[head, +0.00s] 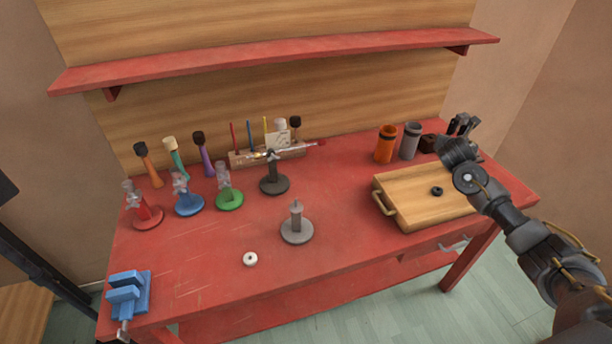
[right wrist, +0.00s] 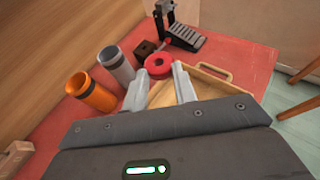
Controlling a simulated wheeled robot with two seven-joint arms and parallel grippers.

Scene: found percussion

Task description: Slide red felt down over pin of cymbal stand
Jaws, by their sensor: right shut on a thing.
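My right gripper (right wrist: 159,78) is shut on the red felt (right wrist: 158,66), a thick ring held at the fingertips in the right wrist view. In the head view my right gripper (head: 458,150) is over the far right of the bench, and I cannot make out the felt there. A grey stand (head: 297,232) with a round base and a short upright pin, which looks like the cymbal stand, is at the middle of the bench, well to the left of the gripper. Nothing is seen around its pin tip. My left gripper is not in view.
A wooden tray (head: 410,210) holding a black ring (head: 437,190) lies below my right arm. Orange (head: 385,144) and grey (head: 410,140) cups stand behind it. A dark stand (head: 274,183), a white ring (head: 250,258) and a blue vise (head: 127,295) are further left.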

